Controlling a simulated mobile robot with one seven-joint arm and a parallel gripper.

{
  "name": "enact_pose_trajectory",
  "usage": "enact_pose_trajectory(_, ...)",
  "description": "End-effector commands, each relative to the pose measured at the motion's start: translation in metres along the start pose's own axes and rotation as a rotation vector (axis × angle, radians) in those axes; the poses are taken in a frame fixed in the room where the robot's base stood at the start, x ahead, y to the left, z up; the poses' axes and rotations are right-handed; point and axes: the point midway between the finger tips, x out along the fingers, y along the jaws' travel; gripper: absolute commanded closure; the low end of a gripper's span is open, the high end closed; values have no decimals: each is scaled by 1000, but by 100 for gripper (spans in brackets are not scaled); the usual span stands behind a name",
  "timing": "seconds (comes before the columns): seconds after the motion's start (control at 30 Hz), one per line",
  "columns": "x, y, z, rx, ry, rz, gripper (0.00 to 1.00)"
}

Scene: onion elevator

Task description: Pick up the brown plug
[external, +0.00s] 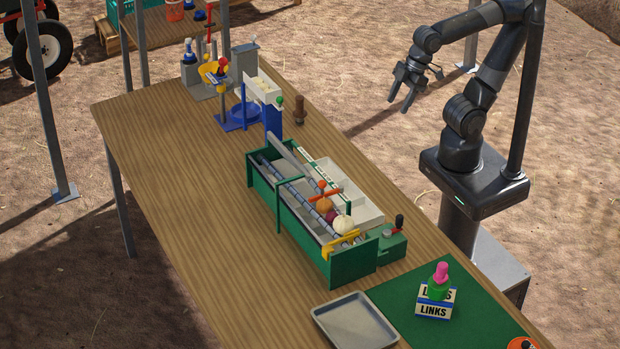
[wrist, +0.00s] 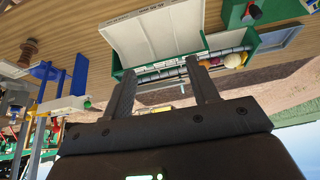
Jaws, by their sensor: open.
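The brown plug (external: 300,110) stands upright on the wooden table, just right of the blue stand, in the external view. It also shows near the left edge of the wrist view (wrist: 28,50), where the picture is upside down. My gripper (external: 398,106) is open and empty. It hangs in the air off the table's right edge, well to the right of the plug and apart from it. Its two fingers (wrist: 158,68) point toward the green trough in the wrist view.
A blue stand (external: 272,121) with a white chute rises close beside the plug. A green trough (external: 350,262) with rollers and onions stands nearer the camera, with a white tray (external: 362,207) along it. The table (external: 180,190) is clear on the left.

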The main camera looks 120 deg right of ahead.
Motion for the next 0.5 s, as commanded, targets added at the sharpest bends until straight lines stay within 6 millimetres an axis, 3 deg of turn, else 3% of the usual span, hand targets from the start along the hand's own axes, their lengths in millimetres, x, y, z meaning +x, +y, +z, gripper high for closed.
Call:
enact_pose_trajectory(0.2,16,53,-47,52,-82,7,46)
enact_pose_trajectory(0.5,49,151,-89,116,-185,20,46)
